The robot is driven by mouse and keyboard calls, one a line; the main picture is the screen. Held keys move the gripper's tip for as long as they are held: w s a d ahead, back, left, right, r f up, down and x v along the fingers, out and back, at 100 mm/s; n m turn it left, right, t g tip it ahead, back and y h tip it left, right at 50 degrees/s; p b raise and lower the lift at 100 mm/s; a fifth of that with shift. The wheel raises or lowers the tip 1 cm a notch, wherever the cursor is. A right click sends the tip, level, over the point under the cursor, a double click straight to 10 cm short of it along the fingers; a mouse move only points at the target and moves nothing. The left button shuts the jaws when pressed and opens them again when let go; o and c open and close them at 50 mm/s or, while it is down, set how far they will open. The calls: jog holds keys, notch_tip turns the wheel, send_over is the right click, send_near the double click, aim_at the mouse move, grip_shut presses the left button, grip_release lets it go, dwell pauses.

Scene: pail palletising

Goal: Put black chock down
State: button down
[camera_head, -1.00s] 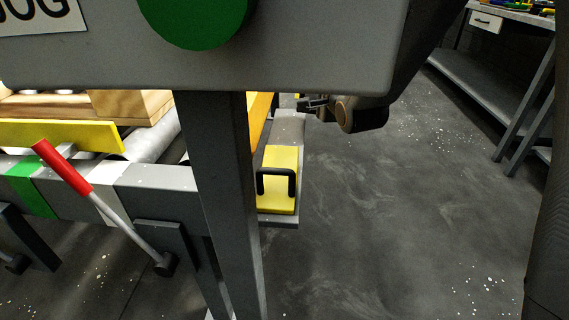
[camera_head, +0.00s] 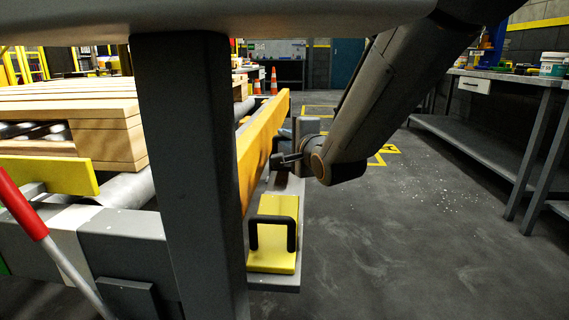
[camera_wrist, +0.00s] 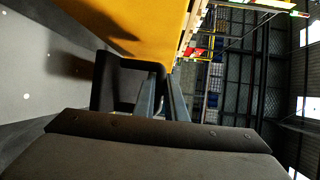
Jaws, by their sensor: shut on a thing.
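My gripper (camera_head: 287,160) is over the grey side ledge (camera_head: 288,283), beside the orange-yellow rail. In the wrist view its two fingers (camera_wrist: 165,97) are shut on the dark handle of the black chock (camera_wrist: 103,78). The chock is close to the yellow rail face and grey surface there; I cannot tell whether it touches the ledge. In the head view the chock is mostly hidden by my gripper and arm. A yellow chock (camera_head: 270,262) with a black handle sits on the near end of the ledge, apart from my gripper.
The orange-yellow rail (camera_head: 262,140) borders the conveyor at left, with a wooden pallet (camera_head: 105,140) on it. A dark post (camera_head: 190,170) stands in front. A workbench (camera_head: 505,78) is at right. The floor between is clear.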

aim_at(280, 151)
notch_tip(280, 151, down, 5)
jog(key=b, duration=0.2)
jog(key=shift+r+b, duration=0.2)
jog(key=shift+b, duration=0.15)
jog(key=c, duration=1.8)
grip_release()
jog(key=p+v, duration=0.4)
jog(key=v, duration=0.5)
jog(key=shift+s+d+r+p, duration=0.15)
jog(key=shift+s+p, duration=0.2)
jog(key=shift+p, duration=0.05)
jog(key=shift+p+v, duration=1.15)
jog(key=shift+p, duration=0.45)
